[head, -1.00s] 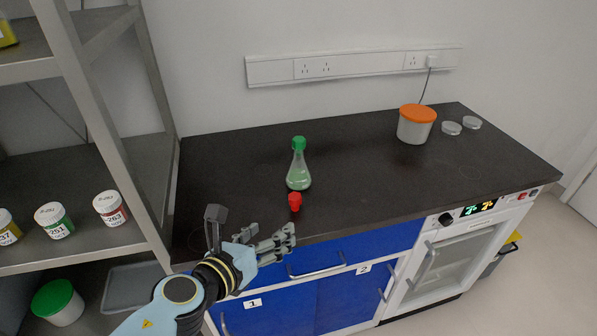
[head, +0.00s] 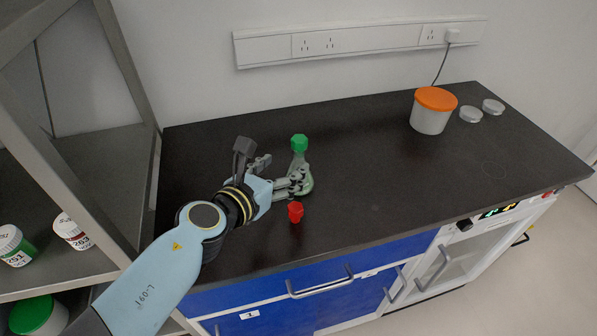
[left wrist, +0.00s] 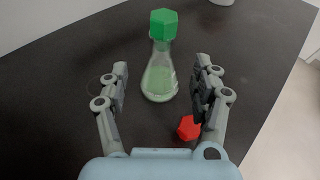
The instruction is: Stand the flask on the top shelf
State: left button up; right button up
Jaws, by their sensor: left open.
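The flask (left wrist: 159,80) is clear glass with pale green contents and a green hexagonal stopper (left wrist: 163,24). It stands upright on the dark counter. In the head view my left gripper partly hides the flask (head: 299,160). My left gripper (left wrist: 160,84) is open, with one finger on each side of the flask's line; I cannot tell whether a finger touches it. The left gripper also shows in the head view (head: 290,184). A metal shelf rack (head: 88,150) stands at the left; its topmost part is cut off. My right gripper is not seen.
A small red stopper (head: 295,212) lies on the counter close to the flask, near the right finger in the wrist view. A white tub with orange lid (head: 433,111) and clear dishes stand at the back right. Labelled jars (head: 72,232) sit on a lower shelf. The counter's middle is clear.

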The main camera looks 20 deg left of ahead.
aim_at(295, 160)
pick_arm(q)
jog(key=shift+x, duration=1)
jog(key=b+x, duration=0.1)
jog(key=x, duration=0.4)
jog(key=shift+w+f+b, duration=0.1)
jog(key=shift+b, duration=0.2)
jog(key=shift+c, duration=0.5)
grip_shut()
